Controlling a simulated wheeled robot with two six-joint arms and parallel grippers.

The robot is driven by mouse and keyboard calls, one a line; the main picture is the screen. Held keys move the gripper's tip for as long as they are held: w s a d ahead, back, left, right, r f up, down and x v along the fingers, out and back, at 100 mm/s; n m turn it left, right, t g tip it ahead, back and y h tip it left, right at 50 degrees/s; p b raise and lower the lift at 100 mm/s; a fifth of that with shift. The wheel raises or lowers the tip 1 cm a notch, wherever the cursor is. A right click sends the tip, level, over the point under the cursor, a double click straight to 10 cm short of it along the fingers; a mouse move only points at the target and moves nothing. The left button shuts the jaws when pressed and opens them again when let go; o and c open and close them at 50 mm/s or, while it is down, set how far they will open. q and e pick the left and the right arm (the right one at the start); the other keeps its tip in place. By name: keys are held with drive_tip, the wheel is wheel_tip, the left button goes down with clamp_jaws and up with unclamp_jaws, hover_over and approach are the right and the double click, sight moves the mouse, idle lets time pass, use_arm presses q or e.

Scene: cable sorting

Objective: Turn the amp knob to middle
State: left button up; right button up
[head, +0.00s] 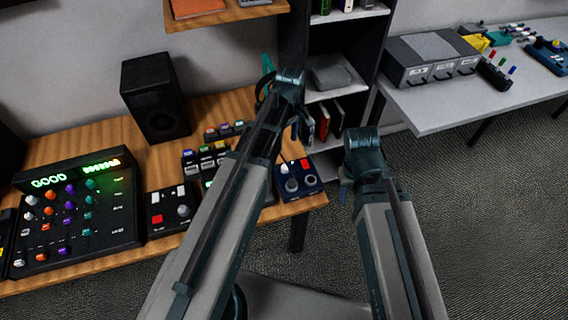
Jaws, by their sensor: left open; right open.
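No device in the head view is clearly marked as the amp, and I cannot tell which knob is its knob. A black mixer (79,213) with a green "GOOD" display and many coloured knobs sits on the wooden desk at left. Right of it is a dark box (172,209) with a red button and a grey knob. My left gripper (266,92) is open above the desk's back right. My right gripper (345,184) is open and empty, right of the desk.
A black speaker (154,99) stands at the desk's back. Small boxes (207,157) with coloured tops are partly hidden by my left arm. A shelf unit (349,31) stands behind. A grey table (445,112) with a grey case (431,62) is at right.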

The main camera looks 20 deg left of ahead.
sight(285, 166)
use_arm(q)
drive_tip(key=f+b, duration=0.8)
drive_tip(key=f, duration=0.1)
drive_tip(key=f+b, duration=0.4)
drive_tip(key=b, duration=0.1)
drive_tip(key=shift+s+a+f, duration=0.15)
drive_tip(key=shift+s+f, duration=0.1)
drive_tip(key=shift+r, duration=0.1)
clamp_jaws()
